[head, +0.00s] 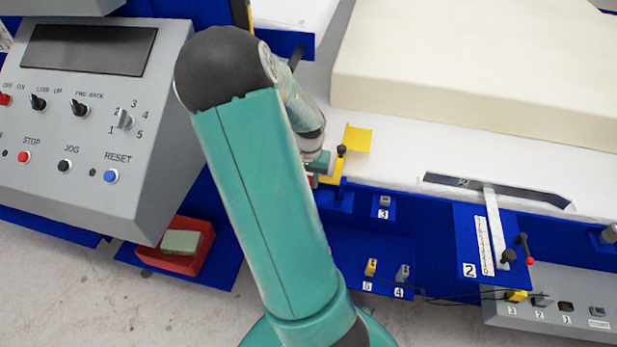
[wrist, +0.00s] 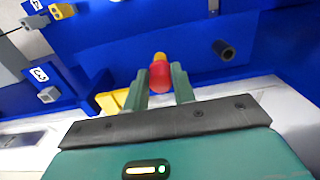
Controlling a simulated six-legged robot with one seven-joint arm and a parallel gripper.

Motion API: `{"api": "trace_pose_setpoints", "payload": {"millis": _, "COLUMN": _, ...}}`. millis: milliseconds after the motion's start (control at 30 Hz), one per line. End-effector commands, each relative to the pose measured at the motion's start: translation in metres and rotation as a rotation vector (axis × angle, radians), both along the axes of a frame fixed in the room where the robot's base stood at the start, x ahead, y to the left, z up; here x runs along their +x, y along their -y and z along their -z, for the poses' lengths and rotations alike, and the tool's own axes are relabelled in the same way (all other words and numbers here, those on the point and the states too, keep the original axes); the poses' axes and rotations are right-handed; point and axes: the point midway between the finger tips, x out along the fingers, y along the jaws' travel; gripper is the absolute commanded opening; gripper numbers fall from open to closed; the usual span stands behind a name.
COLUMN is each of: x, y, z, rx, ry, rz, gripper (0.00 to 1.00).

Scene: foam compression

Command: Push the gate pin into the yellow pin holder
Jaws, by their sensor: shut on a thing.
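My gripper (wrist: 160,76) is shut on the red, round gate pin (wrist: 160,77), which sits between the two green fingertips in the wrist view. I cannot tell how deep the pin sits. In the head view my gripper (head: 318,165) is at the yellow pin holder (head: 333,172), on its left side. A sliver of red (head: 310,182) shows there; my arm hides most of the pin.
A yellow plate (head: 357,138) and a black knob (head: 341,150) are close by my gripper. A large cream foam block (head: 480,70) lies behind on the white bed. A grey control panel (head: 90,110) and a red box with a green block (head: 180,244) stand left. A slotted lever (head: 495,225) is right.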

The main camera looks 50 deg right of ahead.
Motion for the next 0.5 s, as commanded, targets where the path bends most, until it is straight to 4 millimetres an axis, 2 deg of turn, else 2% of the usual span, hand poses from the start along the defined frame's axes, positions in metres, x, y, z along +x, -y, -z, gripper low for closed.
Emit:
{"api": "trace_pose_setpoints", "payload": {"millis": 233, "x": -0.0006, "y": 0.0002, "z": 0.0046, "rx": 0.001, "ry": 0.0, "rz": 0.001, "gripper": 0.0}}
{"api": "trace_pose_setpoints", "payload": {"millis": 267, "x": -0.0005, "y": 0.0002, "z": 0.0045, "rx": 0.0, "ry": 0.0, "rz": 0.0, "gripper": 0.3}}
{"api": "trace_pose_setpoints", "payload": {"millis": 300, "x": -0.0004, "y": 0.0002, "z": 0.0044, "rx": 0.0, "ry": 0.0, "rz": 0.0, "gripper": 0.37}}
{"api": "trace_pose_setpoints", "payload": {"millis": 367, "x": -0.0004, "y": 0.0002, "z": 0.0043, "rx": 0.0, "ry": 0.0, "rz": 0.0, "gripper": 0.49}}
{"api": "trace_pose_setpoints", "payload": {"millis": 500, "x": -0.0003, "y": 0.0001, "z": 0.0042, "rx": 0.0, "ry": 0.0, "rz": 0.0, "gripper": 0.51}}
